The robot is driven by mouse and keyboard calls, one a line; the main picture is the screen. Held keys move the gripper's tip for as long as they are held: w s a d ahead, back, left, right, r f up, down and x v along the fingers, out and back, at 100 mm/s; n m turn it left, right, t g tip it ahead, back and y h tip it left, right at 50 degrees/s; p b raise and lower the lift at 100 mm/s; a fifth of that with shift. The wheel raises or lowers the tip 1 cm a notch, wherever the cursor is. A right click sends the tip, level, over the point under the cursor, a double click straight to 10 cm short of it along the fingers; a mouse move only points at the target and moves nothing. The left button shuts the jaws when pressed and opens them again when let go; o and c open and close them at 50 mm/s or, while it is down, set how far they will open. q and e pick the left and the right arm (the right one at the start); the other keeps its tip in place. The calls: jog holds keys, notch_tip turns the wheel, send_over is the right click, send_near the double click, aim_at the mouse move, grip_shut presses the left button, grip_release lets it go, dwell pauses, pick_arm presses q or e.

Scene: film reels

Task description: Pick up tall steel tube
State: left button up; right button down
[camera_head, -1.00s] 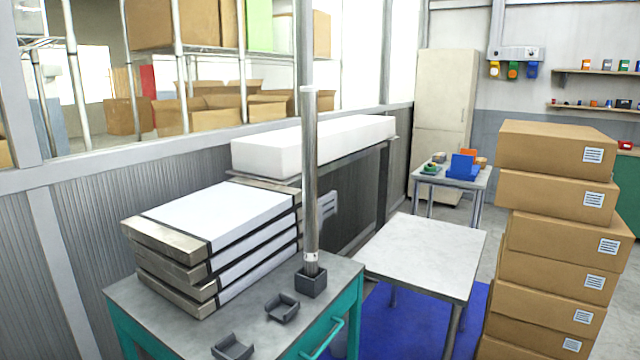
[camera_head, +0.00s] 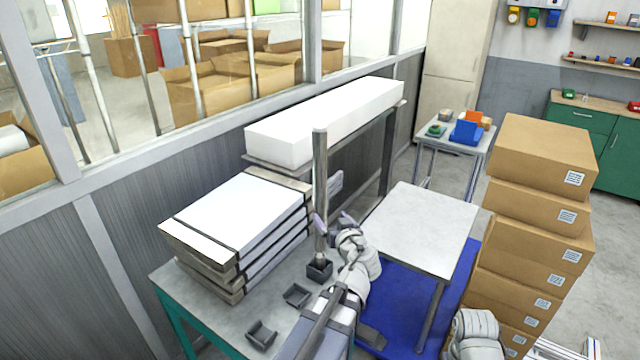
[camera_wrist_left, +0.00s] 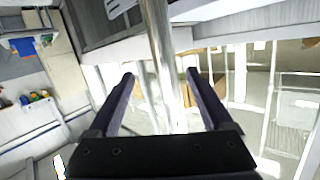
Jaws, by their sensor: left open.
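The tall steel tube (camera_head: 320,170) stands upright in a small dark square holder (camera_head: 319,269) on the teal-framed workbench (camera_head: 186,291). My left gripper (camera_head: 332,221) is at the tube's lower part, above the holder. Its jaws are open. In the left wrist view the tube (camera_wrist_left: 157,40) runs between the two dark fingers (camera_wrist_left: 160,76), with a gap visible on both sides. I cannot tell how deep the tube sits between them. My right gripper is not in view.
A stack of flat white-topped cases (camera_head: 232,215) stands close left of the tube. Two small dark cradles (camera_head: 297,295) lie on the bench. A light table (camera_head: 425,222) and a tall stack of cardboard boxes (camera_head: 535,205) stand to the right. A long white block (camera_head: 325,120) lies behind.

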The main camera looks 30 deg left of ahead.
aim_at(322, 154)
pick_arm(q)
jog(key=a+r+t+p, duration=0.1)
jog(key=r+p, duration=0.1)
jog(key=r, duration=0.3)
jog(key=w+a+r+t+p, duration=0.1)
jog(key=r+p, duration=0.2)
jog(key=r, duration=0.2)
jog(key=w+a+r+t+p, duration=0.1)
jog(key=r+p, duration=0.2)
jog(key=r, duration=0.2)
jog(key=shift+a+r, duration=0.2)
jog(key=shift+r, duration=0.2)
jog(key=shift+x, duration=1.4)
jog(key=shift+w+a+r+y+p, duration=0.25)
jog(key=shift+a+r+y+p, duration=0.1)
jog(key=shift+p, duration=0.2)
jog(key=x, duration=0.3)
jog(key=shift+w+a+r+p, duration=0.2)
jog(key=shift+a+r+p, duration=0.05)
jog(key=shift+r+p, duration=0.1)
jog(key=shift+w+a, duration=0.25)
jog(key=shift+w, duration=0.1)
jog(key=shift+s, duration=0.1)
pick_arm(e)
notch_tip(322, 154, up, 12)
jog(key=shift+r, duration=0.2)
pick_arm(q)
jog(key=shift+c, duration=0.9)
grip_shut()
